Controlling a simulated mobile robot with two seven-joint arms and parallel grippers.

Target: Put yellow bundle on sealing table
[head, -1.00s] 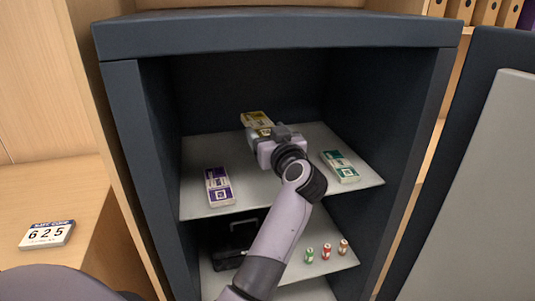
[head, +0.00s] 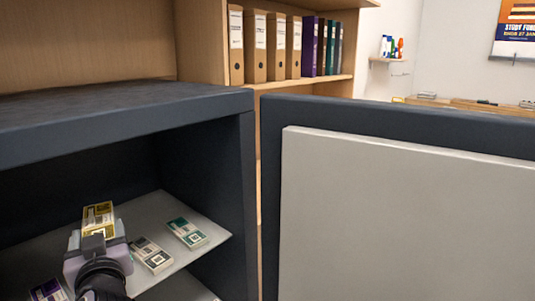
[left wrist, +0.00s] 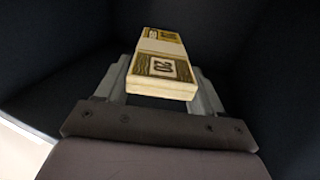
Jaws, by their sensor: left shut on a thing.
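The yellow bundle (head: 98,219) is a banded stack of notes inside the dark open safe, at the lower left of the head view. My left gripper (head: 97,240) is shut on it. In the left wrist view the bundle (left wrist: 163,62) lies between the two fingers, its far end sticking out past them. It appears raised above the shelf (head: 200,250). The sealing table cannot be made out for certain. My right gripper is not in view.
A grey bundle (head: 152,255), a green bundle (head: 186,232) and a purple bundle (head: 48,291) lie on the same shelf. The open safe door (head: 400,220) fills the right. Binders (head: 255,45) stand on a bookcase behind. A far counter (head: 490,105) shows at upper right.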

